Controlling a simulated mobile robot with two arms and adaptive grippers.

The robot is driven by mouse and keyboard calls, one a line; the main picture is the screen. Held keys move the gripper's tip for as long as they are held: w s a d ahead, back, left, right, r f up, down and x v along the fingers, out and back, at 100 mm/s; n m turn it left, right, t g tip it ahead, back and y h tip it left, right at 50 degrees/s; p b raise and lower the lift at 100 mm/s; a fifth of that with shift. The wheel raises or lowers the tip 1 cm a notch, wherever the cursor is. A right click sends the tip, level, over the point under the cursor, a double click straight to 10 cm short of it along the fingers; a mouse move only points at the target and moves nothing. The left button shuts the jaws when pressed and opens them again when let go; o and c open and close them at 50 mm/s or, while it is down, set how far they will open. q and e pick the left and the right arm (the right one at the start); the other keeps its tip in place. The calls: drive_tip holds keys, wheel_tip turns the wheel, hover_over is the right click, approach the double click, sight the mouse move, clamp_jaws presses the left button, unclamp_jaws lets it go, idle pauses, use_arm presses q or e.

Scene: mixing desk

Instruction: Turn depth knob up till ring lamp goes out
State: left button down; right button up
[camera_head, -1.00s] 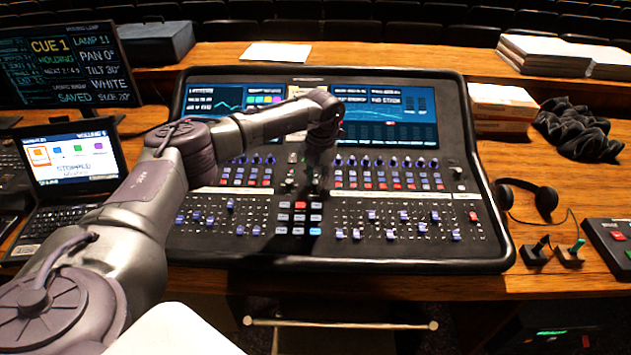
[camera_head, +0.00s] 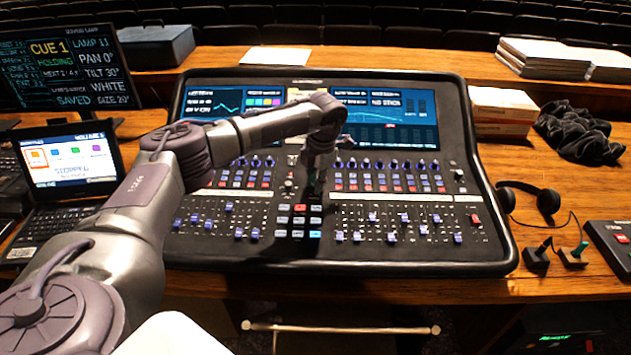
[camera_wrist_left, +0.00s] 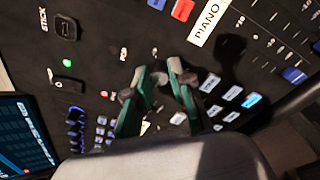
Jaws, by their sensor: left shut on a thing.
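My left gripper (camera_head: 312,190) reaches down to the middle strip of the mixing desk (camera_head: 345,262), just above the small button block. In the left wrist view its two green-edged fingers (camera_wrist_left: 158,74) are closed in on a small pale knob (camera_wrist_left: 159,80), seemingly the depth knob, which the fingers mostly hide. Its label is not readable. A small pale lamp (camera_wrist_left: 155,50) shows beside the fingertips; I cannot tell a ring lamp's state. My right gripper is not in view.
A toggle marked STICK (camera_wrist_left: 67,27) is nearby. A laptop (camera_head: 75,165) stands left of the desk; headphones (camera_head: 547,200) lie right.

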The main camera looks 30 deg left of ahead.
use_arm(q)
drive_tip(key=c, duration=1)
unclamp_jaws()
drive_tip(key=r, duration=0.4)
drive_tip(key=d+r, duration=0.1)
drive_tip(key=r, duration=0.7)
drive_tip(key=shift+d, duration=0.3)
